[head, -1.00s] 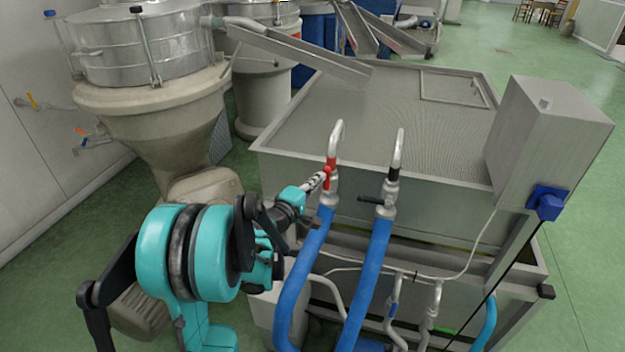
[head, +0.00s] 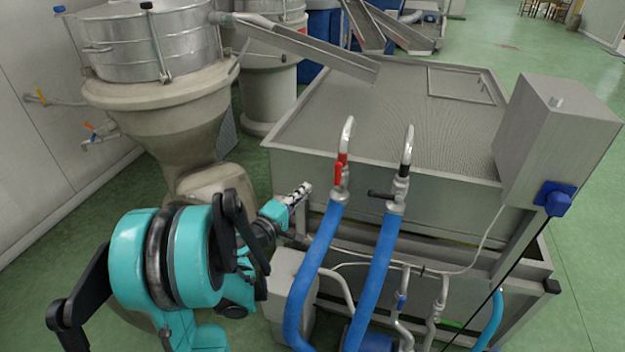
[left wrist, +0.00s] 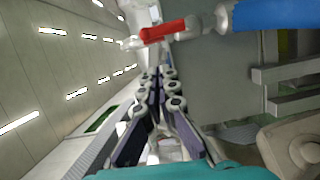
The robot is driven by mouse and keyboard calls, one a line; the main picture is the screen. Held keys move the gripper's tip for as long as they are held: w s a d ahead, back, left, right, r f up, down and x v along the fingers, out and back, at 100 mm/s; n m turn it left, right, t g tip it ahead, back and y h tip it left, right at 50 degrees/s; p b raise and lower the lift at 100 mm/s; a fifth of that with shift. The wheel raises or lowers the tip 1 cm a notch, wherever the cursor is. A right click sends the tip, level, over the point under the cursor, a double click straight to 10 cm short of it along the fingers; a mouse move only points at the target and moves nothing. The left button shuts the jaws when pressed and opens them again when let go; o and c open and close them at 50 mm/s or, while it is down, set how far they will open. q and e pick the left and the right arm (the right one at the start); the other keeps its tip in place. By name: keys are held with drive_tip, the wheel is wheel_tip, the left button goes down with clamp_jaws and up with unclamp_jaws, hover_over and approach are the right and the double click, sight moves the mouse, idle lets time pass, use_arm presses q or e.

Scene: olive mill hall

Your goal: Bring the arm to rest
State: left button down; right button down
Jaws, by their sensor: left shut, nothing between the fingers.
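My left arm comes in from the lower left in the head view, teal and black. Its gripper (head: 301,192) is shut and empty, pointing up and right. It is a little left of the valve with the red handle (head: 341,168), with a small gap between them. In the left wrist view the shut fingers (left wrist: 157,85) reach up the middle, and the red handle (left wrist: 163,32) lies across beyond their tips. My right gripper is not in view.
Two blue hoses (head: 318,260) run down from the valves in front of the grey metal tank (head: 440,165). A second valve has a black handle (head: 380,194). A beige hopper (head: 165,115) stands behind my arm.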

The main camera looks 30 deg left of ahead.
use_arm(q)
drive_tip(key=s+d+f+m+g+h, duration=0.1)
drive_tip(key=s+d+f+m+g, duration=0.25)
drive_tip(key=d, duration=0.55)
drive_tip(key=s+d+r+m+g+h, duration=0.1)
drive_tip(key=s+d+m+g+h, duration=0.15)
drive_tip(key=s+d+m, duration=0.5)
drive_tip(key=s+d+f+m+g+y, duration=0.2)
drive_tip(key=s+m+g+y, duration=0.2)
drive_tip(key=s, duration=0.5)
drive_tip(key=shift+s+d+f+m+g, duration=0.35)
drive_tip(key=shift+m+g, duration=0.05)
drive_tip(key=shift+m, duration=0.6)
drive_tip(key=shift+y, duration=0.25)
